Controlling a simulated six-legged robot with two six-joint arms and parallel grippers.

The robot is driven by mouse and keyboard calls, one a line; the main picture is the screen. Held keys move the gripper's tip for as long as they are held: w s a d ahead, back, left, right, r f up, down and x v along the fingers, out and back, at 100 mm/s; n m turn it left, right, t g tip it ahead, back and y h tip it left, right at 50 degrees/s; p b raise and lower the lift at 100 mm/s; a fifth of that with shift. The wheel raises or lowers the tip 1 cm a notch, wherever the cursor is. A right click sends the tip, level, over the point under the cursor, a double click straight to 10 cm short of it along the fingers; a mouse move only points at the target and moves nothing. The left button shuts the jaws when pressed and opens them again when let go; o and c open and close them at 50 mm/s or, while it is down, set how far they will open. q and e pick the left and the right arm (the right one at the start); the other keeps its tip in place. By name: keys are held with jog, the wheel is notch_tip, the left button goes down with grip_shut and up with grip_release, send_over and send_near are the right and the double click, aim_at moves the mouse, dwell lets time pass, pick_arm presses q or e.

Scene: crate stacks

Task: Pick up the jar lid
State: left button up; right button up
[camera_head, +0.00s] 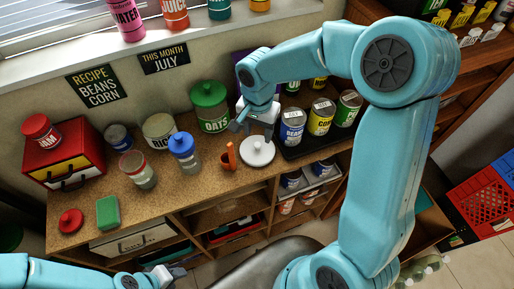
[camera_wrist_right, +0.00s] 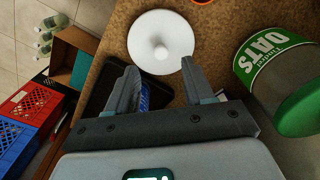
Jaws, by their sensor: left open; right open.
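A round white lid (camera_head: 257,153) with a central knob lies flat on the brown counter, right of the small orange cup. It also shows in the right wrist view (camera_wrist_right: 178,37), just beyond the fingertips. My right gripper (camera_head: 257,135) is open and empty above the white lid, with its fingers pointing toward it; in the wrist view its fingertips (camera_wrist_right: 160,66) lie on either side below the knob. A smaller red lid (camera_head: 70,220) lies at the counter's left front. My left gripper (camera_head: 178,272) is open and empty at the bottom, in front of the shelf.
A green OATS canister (camera_head: 209,107) stands close behind my right gripper. A dark tray with several cans (camera_head: 320,118) is to its right.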

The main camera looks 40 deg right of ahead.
aim_at(258, 145)
jog(key=shift+f, duration=0.35)
notch_tip(258, 145, down, 4)
jog(key=shift+w+a+p, duration=0.1)
jog(key=shift+p, duration=0.65)
jog(key=shift+f, duration=0.4)
grip_shut()
